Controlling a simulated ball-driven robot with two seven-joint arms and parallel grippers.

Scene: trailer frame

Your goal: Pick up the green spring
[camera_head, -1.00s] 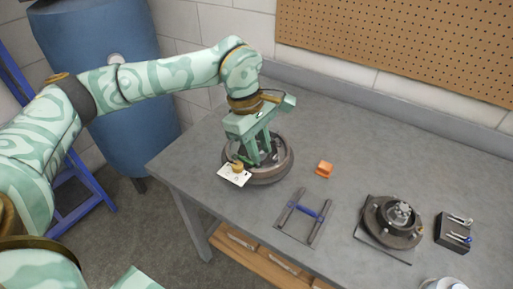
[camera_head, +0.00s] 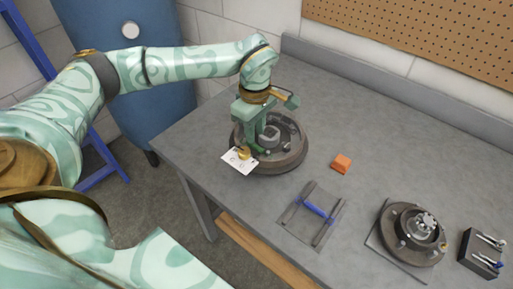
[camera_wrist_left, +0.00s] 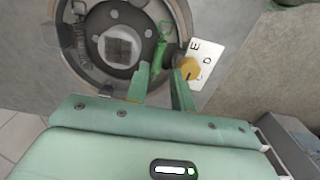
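The green spring (camera_wrist_left: 159,48) lies in the brake drum (camera_wrist_left: 72,62), right of the hub in the left wrist view. In the head view the drum (camera_head: 292,160) sits at the table's left end, and my gripper makes the spring hard to make out. My left gripper (camera_wrist_left: 160,72) points down over the drum's left part in the head view (camera_head: 255,146). Its two fingers are apart, with the spring's near end close to the fingertips. I see no grip on it. A brass knob (camera_wrist_left: 187,68) is beside the right finger. My right gripper is not in view.
A white lettered card (camera_wrist_left: 205,62) is at the drum's edge, by the knob. The back of the table is clear.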

